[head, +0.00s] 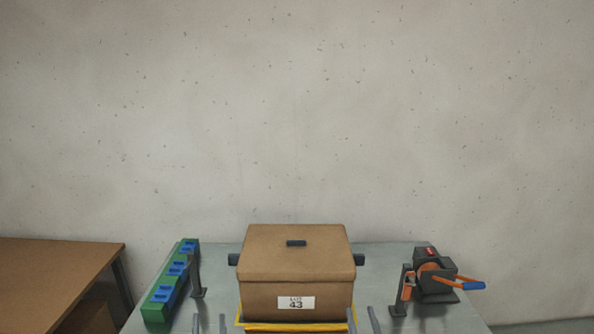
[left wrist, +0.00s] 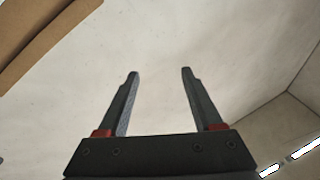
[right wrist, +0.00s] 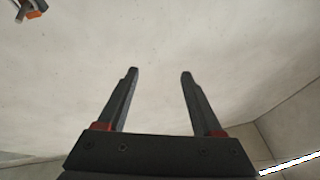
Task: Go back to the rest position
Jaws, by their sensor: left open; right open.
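My left gripper (head: 209,323) shows only as two fingertips at the bottom edge of the head view, left of the box. In the left wrist view its fingers (left wrist: 159,72) are apart with nothing between them. My right gripper (head: 362,320) shows its fingertips at the bottom edge, by the box's right side. In the right wrist view its fingers (right wrist: 159,72) are apart and empty. A brown lidded box (head: 264,297) labelled "LOT 43" stands on a yellow-edged base (head: 295,327) in the middle of the table. Its lid (head: 270,262) is on.
The grey table (head: 221,261) holds a green rack (head: 155,312) with blue pieces at left. A dark device (head: 437,290) with an orange, blue-tipped handle stands at right. A brown table (head: 50,275) is at far left. A wall (head: 300,120) is behind.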

